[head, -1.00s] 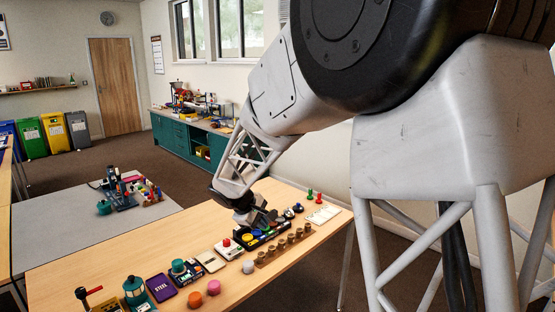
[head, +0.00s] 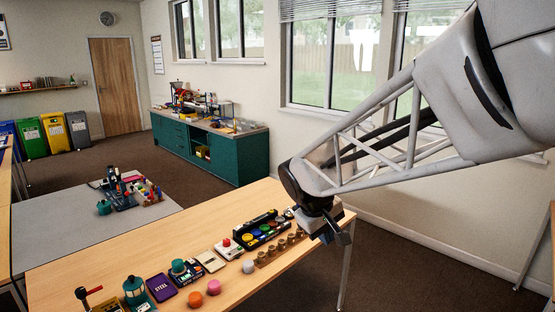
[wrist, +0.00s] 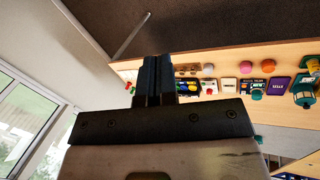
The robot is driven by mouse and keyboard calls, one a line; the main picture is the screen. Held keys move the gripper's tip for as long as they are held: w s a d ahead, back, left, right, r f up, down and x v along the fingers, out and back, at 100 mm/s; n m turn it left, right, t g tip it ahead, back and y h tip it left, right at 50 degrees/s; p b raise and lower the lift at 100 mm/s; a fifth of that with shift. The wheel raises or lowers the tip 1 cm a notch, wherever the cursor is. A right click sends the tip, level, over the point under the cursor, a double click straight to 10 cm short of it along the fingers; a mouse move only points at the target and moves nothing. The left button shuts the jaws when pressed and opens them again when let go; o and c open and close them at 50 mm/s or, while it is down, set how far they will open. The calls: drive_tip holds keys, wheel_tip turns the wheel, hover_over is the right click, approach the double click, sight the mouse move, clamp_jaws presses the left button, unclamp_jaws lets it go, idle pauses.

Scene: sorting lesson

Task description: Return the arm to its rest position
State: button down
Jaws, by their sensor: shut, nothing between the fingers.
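My gripper (head: 343,238) hangs from my arm just past the right end of the wooden table (head: 185,248) in the head view, above its level. In the wrist view my gripper (wrist: 160,62) shows its two dark fingers pressed together with nothing between them. My arm link crosses the upper right of the head view, in front of the windows. Part of the table's right end is hidden behind my gripper.
On the table stand a black tray with coloured discs (head: 262,232), a wooden block with several pegs (head: 280,248), a purple STEEL box (head: 161,287) and a teal lantern (head: 135,290). A teal cabinet (head: 225,155) stands by the wall.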

drive_tip(key=s+d+m+y, duration=0.1)
drive_tip(key=s+d+m, duration=0.2)
drive_tip(key=s, duration=0.9)
drive_tip(key=s+d+m+y, duration=0.2)
drive_tip(key=s+d+m, duration=0.1)
drive_tip(key=s, duration=0.9)
drive_tip(key=shift+s+d+f, duration=0.2)
drive_tip(key=shift+d+f, duration=0.1)
drive_tip(key=shift+d, duration=0.45)
